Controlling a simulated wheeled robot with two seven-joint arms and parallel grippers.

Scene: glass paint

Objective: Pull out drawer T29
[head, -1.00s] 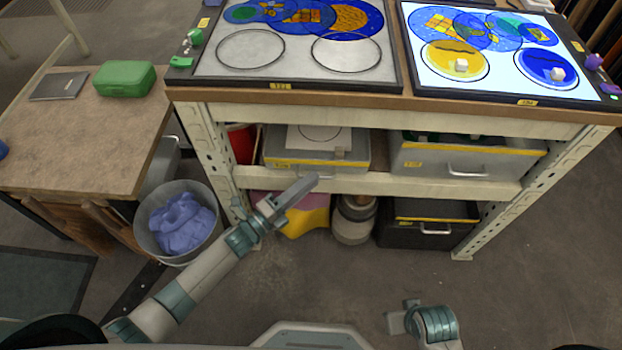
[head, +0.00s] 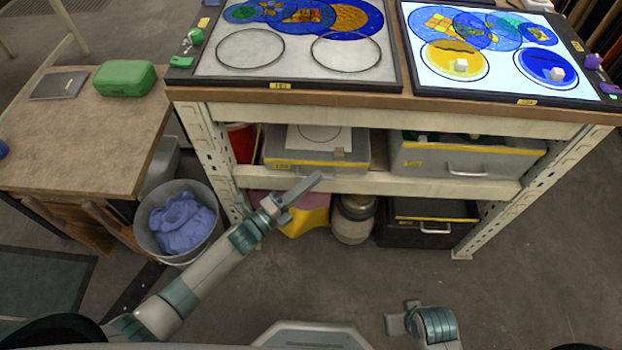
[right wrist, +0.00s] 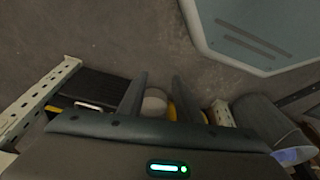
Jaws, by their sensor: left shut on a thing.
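A grey drawer (head: 350,170) with a yellow front strip sits on the shelf under the bench, at the left; its label is too small to read. A second grey drawer (head: 500,165) with a yellow strip and a pale handle (head: 468,174) is to its right, its label also unreadable. My left gripper (head: 315,180) is at the lower front of the left drawer, shut on what appears to be its handle, which the fingers hide. My right gripper (right wrist: 158,95) is open and empty in the right wrist view, its fingers apart and pointing over the floor.
A black drawer unit (head: 430,232), a pale canister (head: 353,222) and a yellow-pink item (head: 300,225) stand below the shelf. A bucket with blue cloth (head: 180,222) is beside the left leg. Lit panels with discs (head: 490,50) lie on the bench top. The floor in front is clear.

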